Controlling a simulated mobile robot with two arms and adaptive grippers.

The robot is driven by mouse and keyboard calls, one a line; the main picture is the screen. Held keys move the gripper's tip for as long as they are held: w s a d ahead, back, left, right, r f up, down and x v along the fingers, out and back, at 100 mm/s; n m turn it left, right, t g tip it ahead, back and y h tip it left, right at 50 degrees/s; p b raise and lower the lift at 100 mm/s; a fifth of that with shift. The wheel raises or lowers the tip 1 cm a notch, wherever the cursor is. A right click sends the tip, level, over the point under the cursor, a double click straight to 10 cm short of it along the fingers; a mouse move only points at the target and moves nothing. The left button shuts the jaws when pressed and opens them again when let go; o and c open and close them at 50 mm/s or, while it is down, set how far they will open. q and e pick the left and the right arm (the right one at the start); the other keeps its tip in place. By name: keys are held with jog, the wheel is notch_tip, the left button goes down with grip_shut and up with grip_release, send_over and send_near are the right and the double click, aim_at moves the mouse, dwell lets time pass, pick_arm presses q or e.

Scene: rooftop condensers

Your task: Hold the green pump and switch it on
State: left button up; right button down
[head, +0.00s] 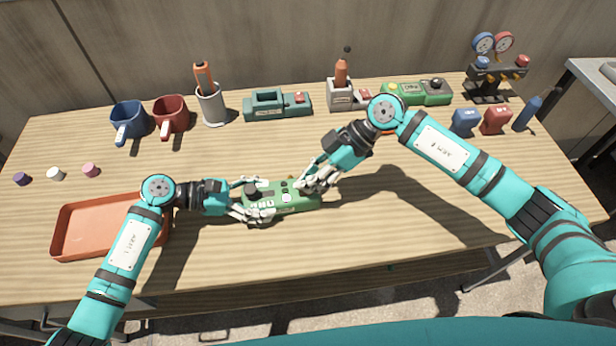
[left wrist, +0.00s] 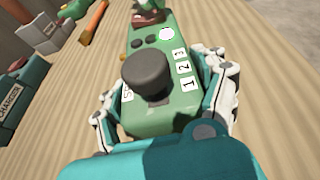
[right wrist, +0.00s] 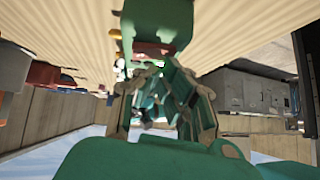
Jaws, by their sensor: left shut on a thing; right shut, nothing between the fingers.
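The green pump (head: 292,203) lies on the table's front middle, with a black knob (left wrist: 147,74), small round buttons and a "1 2 3" label on top. My left gripper (head: 247,206) is shut around the knob end, its fingers on both sides of the body in the left wrist view (left wrist: 165,105). My right gripper (head: 312,184) is shut and empty at the pump's right end. A red-brown part (left wrist: 148,18) shows at that far end in the left wrist view. The right fingers partly hide that end, so the switch position and any contact are unclear.
An orange tray (head: 62,238) stands left. Along the back stand mugs (head: 127,115), a grey cup (head: 212,112), a teal charger (head: 262,116), another green device (head: 417,94) and a gauge set (head: 495,85). The table's front right is clear.

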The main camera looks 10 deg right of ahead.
jog(key=shift+w+r, duration=0.15)
jog(key=shift+w, duration=0.6)
jog(key=shift+r, duration=0.2)
jog(key=r, duration=0.4)
jog(key=shift+s, duration=0.2)
jog(key=s+v, duration=0.1)
jog(key=v, duration=0.8)
jog(key=shift+s+d, duration=0.3)
jog(key=shift+d, duration=0.1)
jog(key=shift+r, duration=0.1)
pick_arm(q)
jog(key=o, duration=1.8)
